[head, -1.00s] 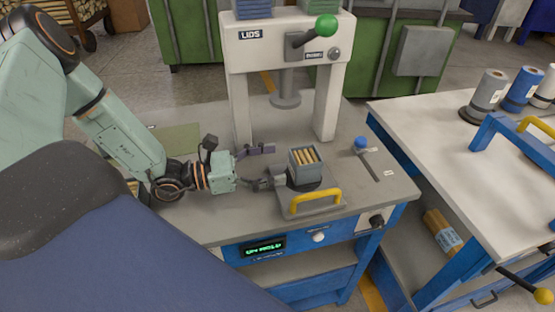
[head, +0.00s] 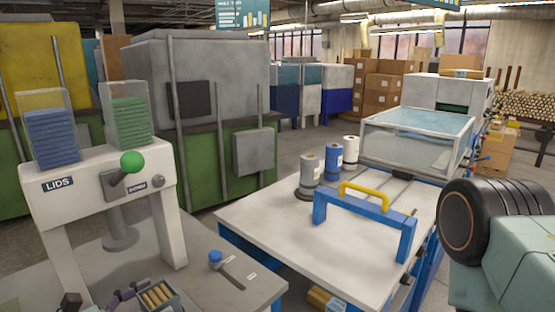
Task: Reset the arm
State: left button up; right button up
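My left gripper (head: 122,299) is at the bottom left edge, mostly cut off. One dark finger shows, standing apart to the left of a small grey box (head: 172,290) of wooden sticks, also cut by the bottom edge. The other finger is out of frame; the earlier frame showed the two fingers spread. A part of my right arm shows at the right edge; its gripper is out of view.
A white press marked LIDS (head: 100,175), with a green-knobbed lever (head: 131,162), stands at left. A blue-knobbed lever (head: 216,258) is on its grey bench. The white table (head: 275,225) carries spools (head: 333,165) and a blue frame (head: 360,213) with a yellow handle.

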pick_arm(q)
jog(key=shift+w+d+f, duration=0.1)
jog(key=shift+w+d, duration=0.25)
jog(key=shift+d, duration=0.05)
jog(key=shift+w+d+f+b, duration=0.1)
jog(key=shift+f+b, duration=0.05)
jog(key=shift+b, duration=0.25)
jog(key=shift+r+p, duration=0.3)
jog(key=shift+p, duration=0.1)
jog(key=shift+r, duration=0.45)
